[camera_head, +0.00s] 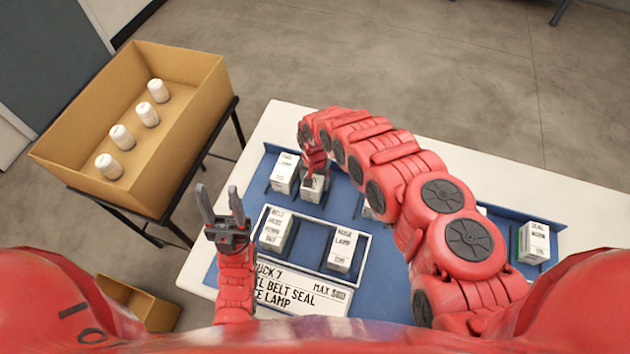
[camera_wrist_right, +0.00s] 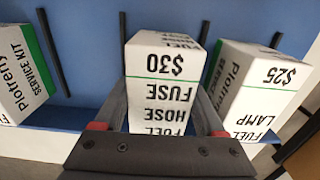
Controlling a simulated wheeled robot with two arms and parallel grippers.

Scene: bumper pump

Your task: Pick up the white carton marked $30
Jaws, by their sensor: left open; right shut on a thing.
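The white carton marked $30 (camera_wrist_right: 165,62) stands upright in the right wrist view, with black lettering reading FUSE, HOSE and FUEL. My right gripper (camera_wrist_right: 163,105) is shut on it, one finger along each side. In the head view the same carton (camera_head: 312,188) is on the blue mat, partly hidden by my right arm and gripper (camera_head: 314,174). My left gripper (camera_head: 222,205) is open and empty at the left, over the table's left part, with its fingers pointing up and away.
Cartons stand on both sides of the held one: a $25 carton (camera_wrist_right: 258,85) and a Plottery service kit (camera_wrist_right: 18,72). A blue tray with white edging (camera_head: 310,272) holds two cartons. A cardboard box (camera_head: 185,100) with several white cylinders stands at the left.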

